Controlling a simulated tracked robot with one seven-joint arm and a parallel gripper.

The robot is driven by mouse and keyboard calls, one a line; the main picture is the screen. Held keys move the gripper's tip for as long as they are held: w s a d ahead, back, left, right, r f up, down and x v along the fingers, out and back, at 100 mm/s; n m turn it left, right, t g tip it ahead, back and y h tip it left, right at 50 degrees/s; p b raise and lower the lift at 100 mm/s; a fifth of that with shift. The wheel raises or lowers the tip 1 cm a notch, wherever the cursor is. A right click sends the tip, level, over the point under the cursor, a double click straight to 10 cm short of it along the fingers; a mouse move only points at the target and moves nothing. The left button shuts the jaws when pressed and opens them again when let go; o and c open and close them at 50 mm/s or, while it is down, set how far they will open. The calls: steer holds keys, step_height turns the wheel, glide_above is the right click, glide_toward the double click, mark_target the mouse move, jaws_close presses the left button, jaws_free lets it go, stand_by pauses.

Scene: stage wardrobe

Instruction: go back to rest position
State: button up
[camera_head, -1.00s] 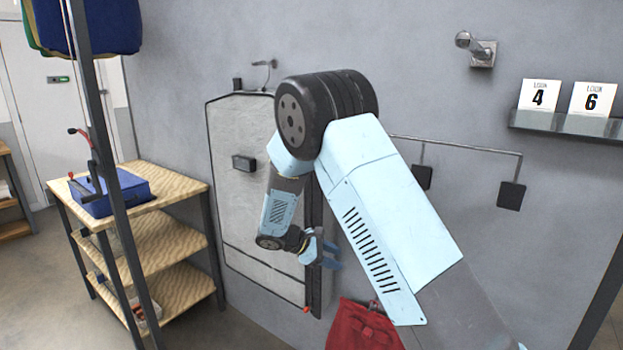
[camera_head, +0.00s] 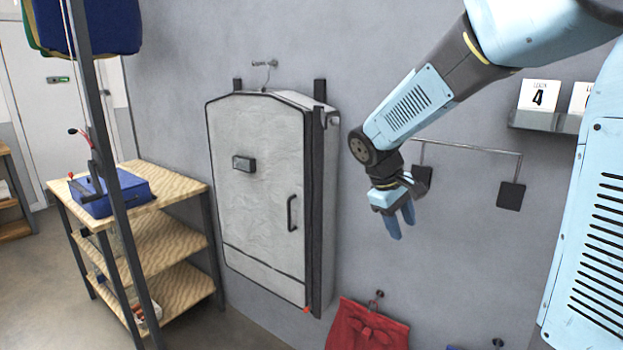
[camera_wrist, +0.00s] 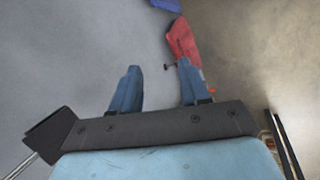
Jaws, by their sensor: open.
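My gripper (camera_head: 401,222) hangs in front of the grey wall, right of the grey wardrobe cabinet (camera_head: 255,205), with its fingers pointing down. In the wrist view its two blue fingers (camera_wrist: 155,90) are apart with nothing between them. The cabinet is shut, with a dark handle (camera_head: 291,213) on its front. My arm reaches in from the upper right.
A red cloth item (camera_head: 366,328) hangs on a wall hook below my gripper; it also shows in the wrist view (camera_wrist: 183,42). A wall rail (camera_head: 470,147) with dark pads is to the right. A shelf (camera_head: 560,122) holds number cards. A wooden shelf unit (camera_head: 160,200) stands left.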

steer(key=s+d+r+m+t+y, duration=0.1)
steer(key=s+r+m+t+y, duration=0.1)
steer(key=s, duration=0.8)
steer(key=s+d+r+m+t+y, duration=0.2)
steer(key=s+r+m, duration=0.3)
steer(key=s, duration=0.4)
steer(key=shift+s+d+r+t, duration=0.25)
steer(key=shift+s+r+t, duration=0.05)
steer(key=shift+s+r, duration=0.1)
steer(key=shift+c, duration=0.4)
